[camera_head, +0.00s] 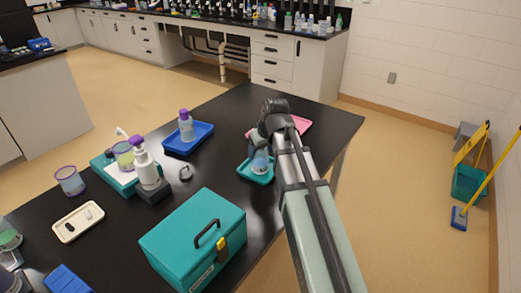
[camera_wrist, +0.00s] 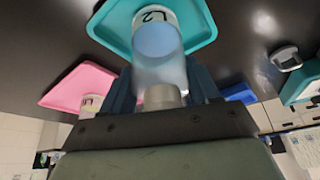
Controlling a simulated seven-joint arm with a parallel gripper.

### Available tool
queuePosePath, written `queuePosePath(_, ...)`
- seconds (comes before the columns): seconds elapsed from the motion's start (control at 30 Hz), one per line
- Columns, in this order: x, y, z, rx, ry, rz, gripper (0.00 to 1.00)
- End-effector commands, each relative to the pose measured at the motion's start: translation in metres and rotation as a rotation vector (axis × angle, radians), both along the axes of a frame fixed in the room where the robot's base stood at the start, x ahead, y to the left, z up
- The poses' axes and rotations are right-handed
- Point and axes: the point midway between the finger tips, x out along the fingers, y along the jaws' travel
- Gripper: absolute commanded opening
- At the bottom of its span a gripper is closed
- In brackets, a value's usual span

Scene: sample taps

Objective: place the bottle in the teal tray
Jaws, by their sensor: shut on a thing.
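The bottle (camera_wrist: 160,58) is clear with bluish contents and a pale, marked end. My gripper (camera_head: 260,151) is shut on it, with a finger on each side in the wrist view (camera_wrist: 162,84). In the head view the bottle (camera_head: 260,164) is over the teal tray (camera_head: 247,173), within its outline. The teal tray (camera_wrist: 110,30) also lies behind the bottle in the wrist view. I cannot tell whether the bottle touches the tray floor. My gripper and arm hide part of the bottle and the tray's right side.
A pink tray (camera_head: 302,125) lies behind my arm; a labelled container (camera_wrist: 90,105) shows by it. A blue tray (camera_head: 203,134) holds a purple-capped bottle (camera_head: 186,127). A teal case (camera_head: 190,240) stands nearer, with a pump bottle (camera_head: 146,168) to its left. Black table is bare between trays.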

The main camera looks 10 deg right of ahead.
Motion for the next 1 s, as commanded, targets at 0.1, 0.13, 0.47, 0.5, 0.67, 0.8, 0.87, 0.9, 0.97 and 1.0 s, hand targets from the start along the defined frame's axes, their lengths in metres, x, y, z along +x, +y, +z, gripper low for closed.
queuePosePath(0.1,0.0004,0.0,0.0005,0.0,-0.001,0.0,0.1)
queuePosePath(0.13,0.0003,0.0,0.0006,0.0,-0.001,0.0,0.1)
queuePosePath(0.47,0.0002,0.0,-0.0021,0.0,0.0,0.0,0.72)
queuePosePath(0.5,0.0002,0.0,-0.0021,0.0,0.0,0.0,0.75)
queuePosePath(0.67,0.0002,0.0,-0.0021,0.0,0.0,0.0,0.86)
queuePosePath(0.8,0.0002,0.0,-0.002,0.0,0.0,0.0,0.86)
queuePosePath(0.87,0.0002,0.0,-0.0015,0.0,0.0,0.0,0.86)
queuePosePath(0.9,0.0003,0.0,-0.0006,0.0,0.0,0.0,0.86)
queuePosePath(0.97,0.0001,-0.0001,0.0019,0.0,-0.001,0.0,0.86)
queuePosePath(1.0,-0.0011,-0.0006,0.0043,0.0,-0.001,0.0,0.86)
